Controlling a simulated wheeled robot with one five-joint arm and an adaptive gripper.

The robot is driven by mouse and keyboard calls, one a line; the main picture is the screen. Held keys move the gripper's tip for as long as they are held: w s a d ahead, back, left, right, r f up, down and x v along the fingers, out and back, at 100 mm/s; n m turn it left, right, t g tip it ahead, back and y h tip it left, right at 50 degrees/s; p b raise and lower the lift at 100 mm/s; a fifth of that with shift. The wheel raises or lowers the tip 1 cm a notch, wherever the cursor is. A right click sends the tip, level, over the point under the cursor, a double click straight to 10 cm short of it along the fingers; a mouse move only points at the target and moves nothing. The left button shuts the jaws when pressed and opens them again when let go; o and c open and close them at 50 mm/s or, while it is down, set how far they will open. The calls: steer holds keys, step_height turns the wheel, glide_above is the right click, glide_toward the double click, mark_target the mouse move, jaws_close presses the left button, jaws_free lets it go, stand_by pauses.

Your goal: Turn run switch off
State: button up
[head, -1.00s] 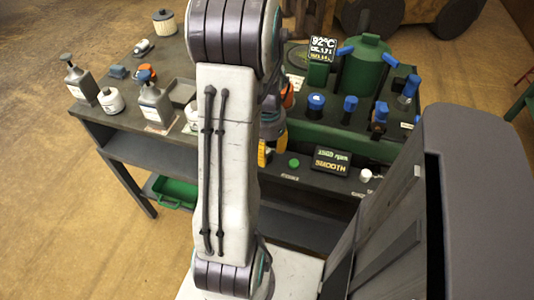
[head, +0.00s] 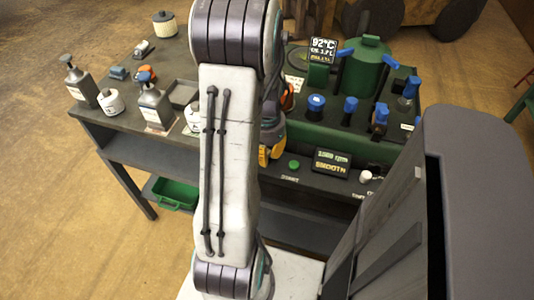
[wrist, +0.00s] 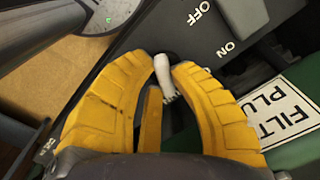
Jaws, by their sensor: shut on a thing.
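My gripper (wrist: 166,68) has yellow fingers. In the wrist view its fingertips are closed around a small white switch lever (wrist: 163,78) with a dark round part behind it. The dark panel (wrist: 195,38) beside the lever carries the words OFF and ON, seen upside down. I cannot tell which word the lever points to. In the head view my gripper (head: 265,155) is at the front edge of the bench, mostly behind my arm, and the lever is hidden there.
Blue-topped valves (head: 350,104) and a green tank (head: 367,67) stand behind. Bottles (head: 152,103) stand on the left. A grey cabinet (head: 480,200) blocks the near right.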

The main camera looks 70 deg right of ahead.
jaws_close()
steer(key=shift+n, duration=0.3)
steer(key=n, duration=0.5)
steer(key=shift+d+b, duration=0.1)
steer(key=shift+b, duration=0.2)
steer(key=n, duration=0.6)
steer(key=shift+d, duration=0.1)
steer(key=shift+n, duration=0.3)
steer(key=o, duration=0.8)
jaws_free()
steer(key=shift+r, duration=0.1)
